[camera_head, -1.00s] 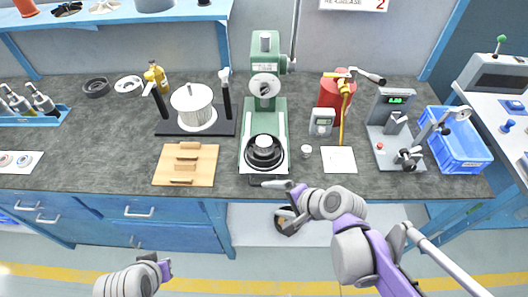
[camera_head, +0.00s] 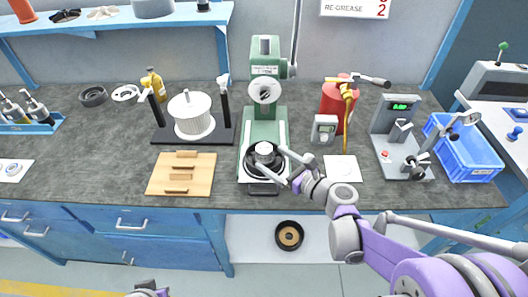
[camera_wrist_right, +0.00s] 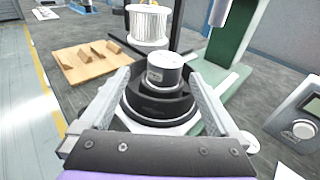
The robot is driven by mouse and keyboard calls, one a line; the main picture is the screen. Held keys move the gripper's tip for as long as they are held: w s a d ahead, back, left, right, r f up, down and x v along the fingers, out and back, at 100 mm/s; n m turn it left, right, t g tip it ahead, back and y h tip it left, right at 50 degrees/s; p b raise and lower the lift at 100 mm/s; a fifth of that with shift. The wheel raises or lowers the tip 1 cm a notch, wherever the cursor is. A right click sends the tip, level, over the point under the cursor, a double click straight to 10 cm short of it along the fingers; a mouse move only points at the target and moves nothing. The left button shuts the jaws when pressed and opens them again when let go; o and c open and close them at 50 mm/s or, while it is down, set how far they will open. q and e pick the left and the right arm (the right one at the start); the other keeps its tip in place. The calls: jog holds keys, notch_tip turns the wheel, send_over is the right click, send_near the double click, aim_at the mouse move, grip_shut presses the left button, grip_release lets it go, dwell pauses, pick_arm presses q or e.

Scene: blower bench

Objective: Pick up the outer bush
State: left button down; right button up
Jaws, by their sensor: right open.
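In the right wrist view the bush (camera_wrist_right: 165,68) stands between the fingers of my right gripper (camera_wrist_right: 160,84). The jaws are open, one finger on each side, with no clear contact. In the head view my right gripper (camera_head: 274,164) reaches the press bed from the right. Only a small part of my left gripper (camera_head: 148,289) shows at the bottom edge.
A wooden block tray (camera_head: 154,188) and a white spool (camera_head: 194,125) on a stand are left of the press. A grey meter (camera_head: 323,129), red canister (camera_head: 338,98) and white card (camera_head: 343,169) are to the right. A black ring (camera_head: 289,235) lies on the lower shelf.

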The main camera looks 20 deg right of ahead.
aim_at(270, 154)
jog(key=x, duration=0.5)
jog(key=shift+w+d+r, duration=0.25)
jog(key=shift+w+r, duration=0.05)
jog(key=shift+r, duration=0.05)
jog(key=shift+s, duration=0.1)
grip_shut()
